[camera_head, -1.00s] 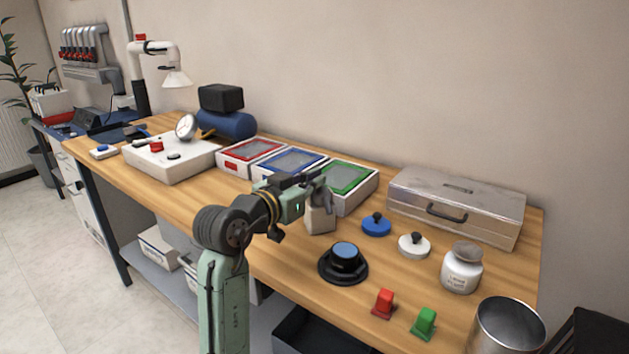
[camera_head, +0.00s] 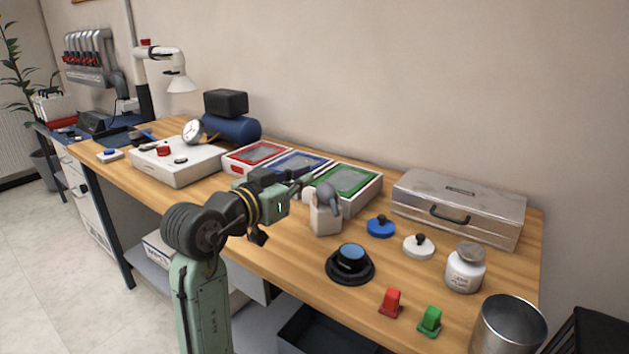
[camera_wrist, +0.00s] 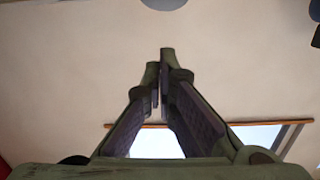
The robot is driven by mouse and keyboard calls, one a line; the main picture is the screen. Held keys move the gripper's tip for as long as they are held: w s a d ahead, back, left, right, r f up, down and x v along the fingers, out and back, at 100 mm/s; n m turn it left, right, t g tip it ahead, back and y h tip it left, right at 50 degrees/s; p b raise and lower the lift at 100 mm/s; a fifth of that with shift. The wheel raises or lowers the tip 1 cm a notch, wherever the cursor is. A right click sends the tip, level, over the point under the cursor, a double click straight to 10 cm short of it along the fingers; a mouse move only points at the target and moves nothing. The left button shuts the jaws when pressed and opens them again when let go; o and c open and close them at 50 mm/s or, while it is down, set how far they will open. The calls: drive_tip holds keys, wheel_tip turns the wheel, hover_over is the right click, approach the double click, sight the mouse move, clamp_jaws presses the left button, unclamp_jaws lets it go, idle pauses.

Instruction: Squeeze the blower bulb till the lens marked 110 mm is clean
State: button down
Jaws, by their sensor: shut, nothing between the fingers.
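A grey blower bulb (camera_head: 328,197) sits in a beige block-like holder (camera_head: 325,220) on the bench, in front of the green-framed tray. A round black mount with a blue glassy top (camera_head: 351,256) stands nearer the front edge; it looks like a lens. No 110 mm marking is readable, so I cannot tell which lens it names or how clean it is. My gripper (camera_head: 301,184) is just left of the bulb and apart from it. Its fingers (camera_wrist: 160,56) are shut and empty in the wrist view.
Red (camera_head: 256,153), blue (camera_head: 298,165) and green (camera_head: 347,186) framed trays stand behind my arm. Knobbed blue (camera_head: 381,227) and white (camera_head: 418,246) discs, a jar (camera_head: 465,270), red (camera_head: 391,302) and green (camera_head: 430,320) blocks and a metal cup (camera_head: 508,328) are to the right. A metal case (camera_head: 460,208) stands behind.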

drive_tip(key=shift+v, duration=1.85)
drive_tip(key=shift+r, duration=0.1)
